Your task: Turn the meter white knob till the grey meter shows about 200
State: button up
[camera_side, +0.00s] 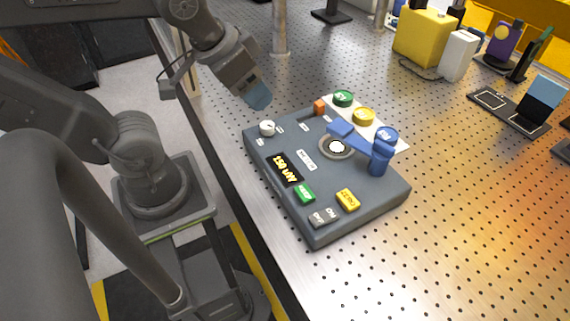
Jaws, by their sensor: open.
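The grey meter (300,225) is a flat slab lying on the perforated table. Its white knob (267,128) sits at the meter's far left corner. The black display (285,169) shows yellow characters that look like 150 and a unit; the small text is hard to read surely. My gripper (258,97) is above and a little behind the white knob, tilted down, open and apart from it. Its blue fingertips show, and nothing is seen between them.
On the meter are a blue post with an arm (380,158), a round ring (337,146), a green button (305,194), a yellow button (347,199) and a grey switch (323,217). Green and yellow discs (364,116) lie on a white sheet behind. Free table lies at front right.

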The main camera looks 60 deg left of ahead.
dwell(0.3)
jog(key=n+g+h, duration=0.4)
jog(key=n+g, duration=0.3)
jog(key=n, duration=0.7)
send_near(267, 124)
jog(key=x, duration=0.9)
jog(key=shift+f, duration=0.1)
jog(key=shift+c, duration=0.3)
jog(key=c, duration=0.8)
jog(key=m+g, duration=0.1)
jog(key=m, duration=0.2)
jog(key=m+g+y, duration=0.1)
jog(key=m, duration=0.2)
jog(key=shift+w+d, duration=0.1)
jog(key=shift+c, duration=0.2)
